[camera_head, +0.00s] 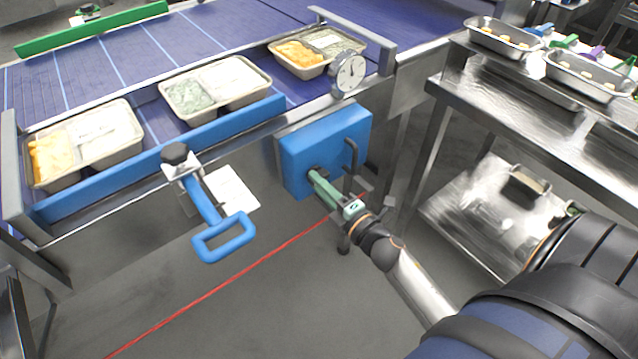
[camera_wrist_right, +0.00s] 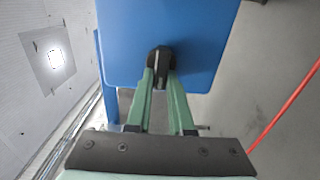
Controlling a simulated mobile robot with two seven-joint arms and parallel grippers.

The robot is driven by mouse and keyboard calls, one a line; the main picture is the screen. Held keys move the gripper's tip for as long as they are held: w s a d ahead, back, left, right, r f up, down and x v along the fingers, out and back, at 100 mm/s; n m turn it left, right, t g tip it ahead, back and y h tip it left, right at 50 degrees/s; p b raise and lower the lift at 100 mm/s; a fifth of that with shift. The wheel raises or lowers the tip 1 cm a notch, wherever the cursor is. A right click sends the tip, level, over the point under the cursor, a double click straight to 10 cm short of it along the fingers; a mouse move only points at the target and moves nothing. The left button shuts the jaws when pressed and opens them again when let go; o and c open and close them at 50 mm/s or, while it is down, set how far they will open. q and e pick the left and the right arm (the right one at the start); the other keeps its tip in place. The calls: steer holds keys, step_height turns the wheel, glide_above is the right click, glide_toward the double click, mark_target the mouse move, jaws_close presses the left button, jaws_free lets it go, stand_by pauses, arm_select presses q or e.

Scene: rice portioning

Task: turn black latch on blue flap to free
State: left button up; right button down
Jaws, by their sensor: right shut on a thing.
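The blue flap (camera_head: 325,140) hangs on the conveyor's front side, below the round dial. It fills the upper part of the right wrist view (camera_wrist_right: 120,45). The black latch (camera_wrist_right: 160,60) sits on the lower part of the flap's face. My right gripper (camera_wrist_right: 160,78) has its green fingers shut on the latch, one finger on each side. In the head view the right gripper (camera_head: 318,178) reaches the flap from the lower right, and the latch is mostly hidden there by its fingertips. My left gripper is not in view.
A black bar handle (camera_head: 351,158) stands on the flap beside the fingers. A blue-handled lever (camera_head: 222,238) sticks out to the left. Trays (camera_head: 88,165) of food stand on the conveyor. A steel table (camera_head: 540,110) is at right. A red line (camera_head: 230,280) crosses the floor.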

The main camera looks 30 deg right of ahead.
steer(key=c, duration=0.8)
jaws_free()
steer(key=shift+c, duration=0.2)
steer(key=shift+o, duration=0.2)
steer(key=s+d, duration=0.1)
steer(key=s, duration=1.1)
steer(key=shift+s+b, duration=0.25)
steer(key=shift+b, duration=0.1)
